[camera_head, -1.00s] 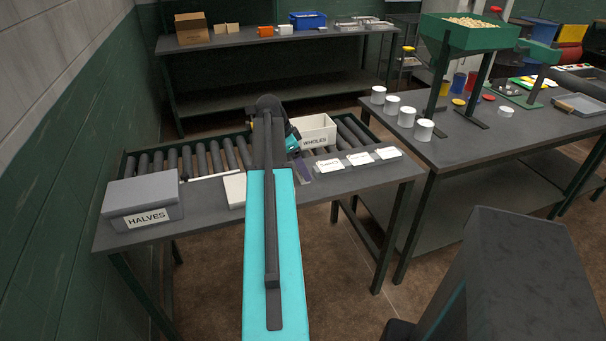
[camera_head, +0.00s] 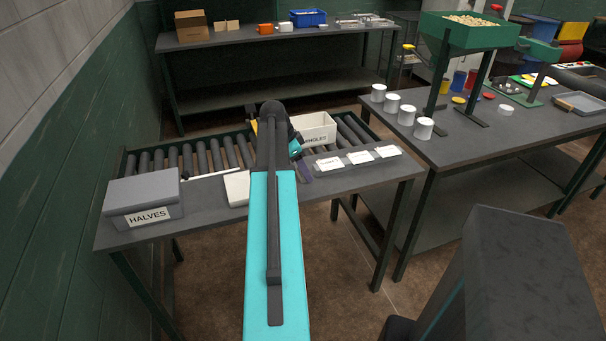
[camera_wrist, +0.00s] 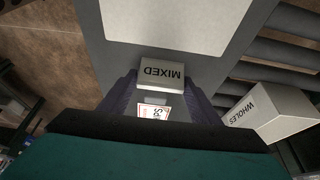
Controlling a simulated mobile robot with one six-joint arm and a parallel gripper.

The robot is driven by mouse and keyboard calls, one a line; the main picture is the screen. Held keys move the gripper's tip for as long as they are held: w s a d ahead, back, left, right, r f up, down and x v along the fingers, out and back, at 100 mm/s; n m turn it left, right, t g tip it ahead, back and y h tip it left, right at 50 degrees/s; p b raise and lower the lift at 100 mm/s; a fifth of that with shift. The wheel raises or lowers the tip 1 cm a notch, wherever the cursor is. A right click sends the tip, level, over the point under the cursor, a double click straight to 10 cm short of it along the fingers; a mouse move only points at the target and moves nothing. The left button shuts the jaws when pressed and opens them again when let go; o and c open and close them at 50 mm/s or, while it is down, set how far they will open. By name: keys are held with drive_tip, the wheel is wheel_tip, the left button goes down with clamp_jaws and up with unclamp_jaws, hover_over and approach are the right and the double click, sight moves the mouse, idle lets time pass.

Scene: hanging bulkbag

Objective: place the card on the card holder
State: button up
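In the wrist view a light grey card (camera_wrist: 162,72) marked MIXED, upside down in the picture, sits between the two dark purple fingertips of my gripper (camera_wrist: 163,92). The fingers look closed on its sides. In the head view my gripper (camera_head: 304,169) is small and partly behind my arm, above the table at the left end of a grey strip (camera_head: 343,168), which looks like the card holder. Several white cards (camera_head: 360,158) stand in a row on the strip. A card with red print (camera_wrist: 153,112) shows between the fingers in the wrist view.
A white bin marked WHOLES (camera_head: 316,128) stands close behind my gripper. A grey bin marked HALVES (camera_head: 145,198) is at the table's left. A pale flat block (camera_head: 237,188) lies beside my arm. Rollers (camera_head: 200,157) run along the back. White cups (camera_head: 407,116) stand on the right table.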

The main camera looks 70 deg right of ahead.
drive_tip(key=c, duration=0.7)
drive_tip(key=shift+o, duration=0.2)
drive_tip(key=shift+r, duration=0.2)
drive_tip(key=shift+r+b, duration=0.55)
drive_tip(key=shift+r, duration=0.8)
drive_tip(key=shift+a+r, duration=0.1)
drive_tip(key=shift+r, duration=0.15)
drive_tip(key=s+a+r+b, duration=0.1)
drive_tip(key=s+a+b, duration=0.2)
drive_tip(key=a, duration=1.2)
drive_tip(key=shift+s+a+r, duration=0.15)
drive_tip(key=shift+s+r, duration=0.1)
drive_tip(key=shift+s, duration=0.3)
